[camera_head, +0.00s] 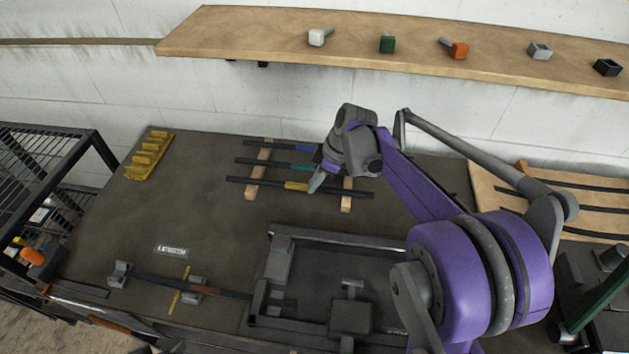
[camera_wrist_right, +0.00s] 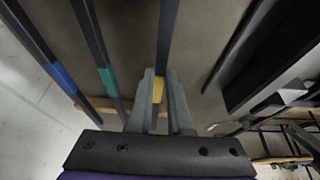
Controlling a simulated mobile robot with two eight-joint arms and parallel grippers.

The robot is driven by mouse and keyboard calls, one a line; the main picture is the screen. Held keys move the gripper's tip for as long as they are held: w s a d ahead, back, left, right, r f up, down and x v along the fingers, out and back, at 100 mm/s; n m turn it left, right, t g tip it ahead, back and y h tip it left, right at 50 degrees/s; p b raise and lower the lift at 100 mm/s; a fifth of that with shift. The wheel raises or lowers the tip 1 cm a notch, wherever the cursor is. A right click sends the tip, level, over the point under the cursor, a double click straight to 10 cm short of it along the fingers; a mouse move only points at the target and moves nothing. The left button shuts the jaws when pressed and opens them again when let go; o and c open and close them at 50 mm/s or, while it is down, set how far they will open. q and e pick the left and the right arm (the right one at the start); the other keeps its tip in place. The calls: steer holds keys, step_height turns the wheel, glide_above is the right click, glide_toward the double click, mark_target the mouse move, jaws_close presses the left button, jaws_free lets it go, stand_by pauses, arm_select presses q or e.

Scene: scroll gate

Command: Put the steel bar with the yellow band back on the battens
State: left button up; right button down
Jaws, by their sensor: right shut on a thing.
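The steel bar with the yellow band (camera_head: 240,181) is the front one of three dark bars and lies across the line of the two wooden battens (camera_head: 250,191). Whether it touches them or hangs just above, I cannot tell. My right gripper (camera_head: 316,184) is shut on this bar beside its yellow band (camera_head: 296,186). In the right wrist view, the yellow band (camera_wrist_right: 158,90) shows between the fingertips (camera_wrist_right: 160,105). The blue-banded bar (camera_head: 270,144) and the teal-banded bar (camera_head: 270,163) rest on the battens behind it. My left gripper is not in view.
A yellow notched block (camera_head: 149,155) stands at the table's back left. A dark rod (camera_head: 160,279) sits on grey supports at front left. A dark frame fixture (camera_head: 280,262) fills the front middle. A wooden shelf (camera_head: 400,54) with small parts runs along the wall.

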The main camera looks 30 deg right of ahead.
steer(key=shift+f, duration=0.3)
steer(key=c, duration=0.8)
jaws_free()
steer(key=shift+o, duration=0.2)
steer(key=v, duration=0.7)
steer(key=shift+d+r, duration=0.1)
steer(key=shift+r, duration=0.15)
steer(key=shift+s, duration=0.1)
steer(key=s+a+f+m+t+h, duration=0.1)
steer(key=s+a+f+m, duration=0.1)
steer(key=s, duration=0.4)
steer(key=s+a+f+m+h+p, duration=0.1)
steer(key=s+a+f+m, duration=0.1)
steer(key=s+a+m, duration=0.3)
steer(key=s+a+f+m+t+h+p, duration=0.1)
steer(key=s+a+f+m, duration=0.1)
steer(key=s, duration=0.6)
steer(key=shift+s+a+f+m+t+h, duration=0.2)
steer(key=shift+a+m, duration=0.2)
steer(key=shift+a, duration=0.25)
steer(key=shift+s+a+f+m+t+h, duration=0.1)
steer(key=shift+s+a+f+m, duration=0.1)
steer(key=shift+a+m, duration=0.35)
